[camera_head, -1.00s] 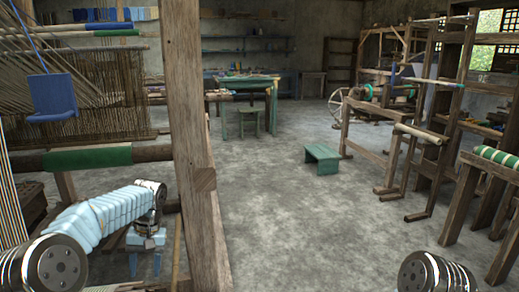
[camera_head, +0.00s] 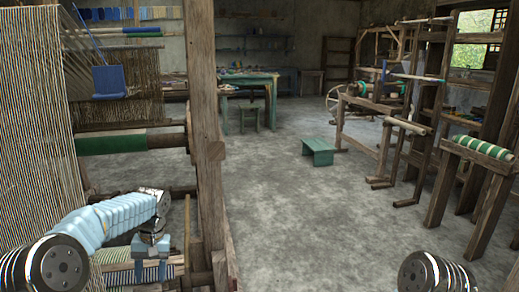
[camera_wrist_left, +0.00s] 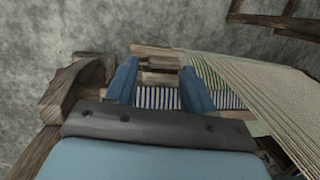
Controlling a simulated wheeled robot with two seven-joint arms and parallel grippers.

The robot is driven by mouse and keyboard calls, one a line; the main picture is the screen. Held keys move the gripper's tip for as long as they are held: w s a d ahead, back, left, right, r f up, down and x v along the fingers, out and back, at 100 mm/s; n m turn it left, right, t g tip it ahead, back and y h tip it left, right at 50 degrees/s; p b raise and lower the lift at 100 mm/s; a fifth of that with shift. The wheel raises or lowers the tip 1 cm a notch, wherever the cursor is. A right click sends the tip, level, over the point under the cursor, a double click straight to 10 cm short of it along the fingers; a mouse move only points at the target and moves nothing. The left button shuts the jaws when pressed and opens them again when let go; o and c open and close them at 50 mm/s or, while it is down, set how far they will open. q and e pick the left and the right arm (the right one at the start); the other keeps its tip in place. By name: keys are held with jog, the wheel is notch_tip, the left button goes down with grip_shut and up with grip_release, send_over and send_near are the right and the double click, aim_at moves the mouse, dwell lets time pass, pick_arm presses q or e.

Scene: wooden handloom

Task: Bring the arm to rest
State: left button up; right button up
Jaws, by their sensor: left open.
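My left arm comes in from the lower left, bent, with pale blue segmented links. My left gripper (camera_head: 151,270) hangs at its end, pointing down beside the loom post. In the left wrist view the two blue fingers (camera_wrist_left: 160,88) stand apart with nothing between them. Striped cloth (camera_wrist_left: 160,98) and wooden bars of the loom lie beyond and below the fingertips. I cannot tell how far above them the fingers are. My right gripper is not in view.
The loom's upright post (camera_head: 205,130) stands just right of my left gripper. Pale warp threads (camera_head: 35,130) hang at the left. A green stool (camera_head: 318,152) stands on open floor. Wooden frames (camera_head: 385,140) line the right side. A green table (camera_head: 250,80) stands at the back.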

pick_arm(q)
jog(key=s+d+f+m+h+b, duration=0.1)
jog(key=s+d+f+h, duration=0.15)
jog(key=d+f, duration=0.4)
jog(key=s+d+f+t+h, duration=0.1)
jog(key=s+d+f, duration=0.25)
jog(key=f, duration=0.65)
jog(key=s+d+f+m+h+b, duration=0.1)
jog(key=s+d+f, duration=0.25)
jog(key=f, duration=0.45)
jog(key=s+d+f+t, duration=0.1)
jog(key=s+d+f, duration=0.1)
jog(key=s, duration=0.6)
jog(key=s+d+f+n+t+h, duration=0.1)
jog(key=s+d+f, duration=0.1)
jog(key=s+f, duration=0.3)
jog(key=s, duration=0.2)
jog(key=shift+s+f+b, duration=0.3)
jog(key=shift+s, duration=0.1)
